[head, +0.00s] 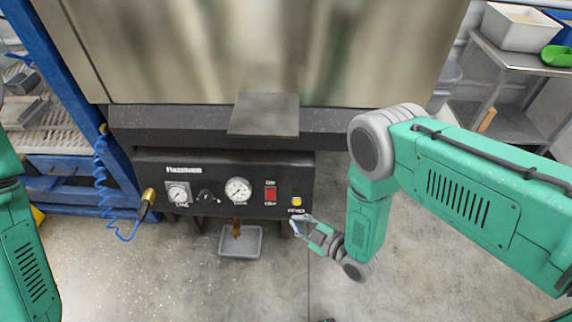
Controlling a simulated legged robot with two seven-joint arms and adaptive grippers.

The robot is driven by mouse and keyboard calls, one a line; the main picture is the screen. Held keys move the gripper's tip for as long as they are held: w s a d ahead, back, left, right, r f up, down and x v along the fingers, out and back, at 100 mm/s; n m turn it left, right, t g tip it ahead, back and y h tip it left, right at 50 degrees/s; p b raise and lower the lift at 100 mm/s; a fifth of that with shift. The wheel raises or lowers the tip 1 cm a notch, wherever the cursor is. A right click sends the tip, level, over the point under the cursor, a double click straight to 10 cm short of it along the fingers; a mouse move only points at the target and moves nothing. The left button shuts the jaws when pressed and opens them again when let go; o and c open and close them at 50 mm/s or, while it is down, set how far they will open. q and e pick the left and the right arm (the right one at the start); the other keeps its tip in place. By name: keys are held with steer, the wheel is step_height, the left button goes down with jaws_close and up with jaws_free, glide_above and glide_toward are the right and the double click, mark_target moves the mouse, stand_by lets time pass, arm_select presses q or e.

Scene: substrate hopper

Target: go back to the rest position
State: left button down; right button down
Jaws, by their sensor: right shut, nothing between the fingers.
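My right gripper (304,229) is shut and empty. It is in front of the lower right of the black control panel (220,212), just below the yellow button (297,201). I cannot tell whether it touches the panel. My right arm comes in from the right and bends down at a grey joint. Part of my left arm shows at the left edge, and its gripper is out of view. The panel belongs to the large metal hopper (200,50) and carries two gauges, a black knob and a red switch (271,194).
A grey tray (255,243) stands on the floor under a brown spout. A blue coiled hose (104,180) with a brass end hangs left of the panel. A blue rack is at left. A metal shelf (510,60) with a white bin stands at back right. The front floor is clear.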

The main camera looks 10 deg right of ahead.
steer(key=shift+r, duration=0.1)
steer(key=s+d+r+m+g+h+p, duration=0.2)
steer(key=s+d+r+m+g+p, duration=0.1)
steer(key=s+r, duration=0.3)
steer(key=s+d+r+m+g+h+p, duration=0.3)
steer(key=s+d+r+m+g+p, duration=0.1)
steer(key=s, duration=0.7)
steer(key=s+d+r+m+g+h+p, duration=0.2)
steer(key=s+d+r+m+g+p, duration=0.2)
steer(key=s+d+r, duration=0.3)
steer(key=shift+s+r+m+g+h, duration=0.4)
steer(key=shift+s+r+m, duration=0.2)
steer(key=shift+s+m, duration=0.4)
steer(key=shift+s+d, duration=0.1)
steer(key=shift+s, duration=0.1)
